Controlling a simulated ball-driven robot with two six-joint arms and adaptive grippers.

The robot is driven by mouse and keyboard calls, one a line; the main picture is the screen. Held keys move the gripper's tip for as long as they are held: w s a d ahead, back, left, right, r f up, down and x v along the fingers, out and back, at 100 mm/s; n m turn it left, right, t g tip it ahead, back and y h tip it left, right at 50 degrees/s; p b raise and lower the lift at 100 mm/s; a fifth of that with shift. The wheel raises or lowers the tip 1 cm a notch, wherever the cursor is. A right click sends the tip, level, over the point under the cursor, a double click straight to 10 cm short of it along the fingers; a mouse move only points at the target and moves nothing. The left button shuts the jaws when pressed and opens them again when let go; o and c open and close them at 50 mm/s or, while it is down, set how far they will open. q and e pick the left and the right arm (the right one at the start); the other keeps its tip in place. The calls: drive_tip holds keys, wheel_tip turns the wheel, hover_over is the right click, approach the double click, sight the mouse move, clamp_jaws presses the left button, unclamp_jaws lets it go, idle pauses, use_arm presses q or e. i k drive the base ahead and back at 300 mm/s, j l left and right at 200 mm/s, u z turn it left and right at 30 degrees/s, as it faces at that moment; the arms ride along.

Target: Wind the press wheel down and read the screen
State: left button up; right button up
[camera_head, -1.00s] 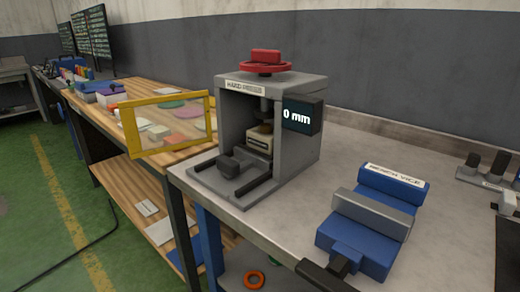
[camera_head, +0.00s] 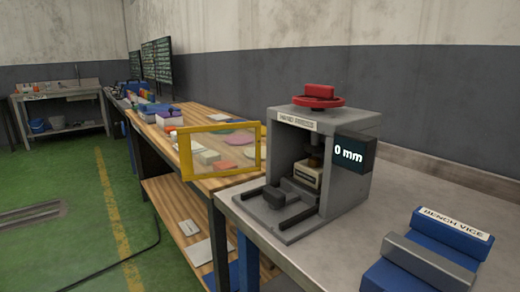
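The grey hand press (camera_head: 350,181) stands on the near metal bench. Its red wheel (camera_head: 318,96) sits on top, with a raised red block on it. The dark screen (camera_head: 355,153) on the press's right side reads "0 mm". Inside the frame, a pale block with a dark band (camera_head: 308,174) sits under the dark ram (camera_head: 315,151). The yellow-framed clear guard (camera_head: 219,152) stands swung out to the left of the press, so the front is open. Neither of my grippers is in view.
A blue and grey bench vice (camera_head: 430,255) is on the metal bench at the lower right. A wooden bench (camera_head: 188,143) with several coloured items runs behind to the left. A sink table (camera_head: 60,92) stands far left. Green floor (camera_head: 60,180) is clear.

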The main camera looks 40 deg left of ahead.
sight(317, 98)
drive_tip(key=j+z, duration=0.95)
drive_tip(key=k+j, duration=0.1)
drive_tip(key=j, duration=0.35)
drive_tip(key=k+j+z, duration=0.15)
drive_tip(key=j, duration=0.7)
drive_tip(key=k+j+z, duration=0.1)
drive_tip(key=j, duration=0.35)
drive_tip(key=k+j, duration=0.2)
drive_tip(key=j, duration=0.2)
drive_tip(key=k+j+z, duration=0.15)
drive_tip(key=j, duration=0.25)
drive_tip(key=k+j, duration=0.25)
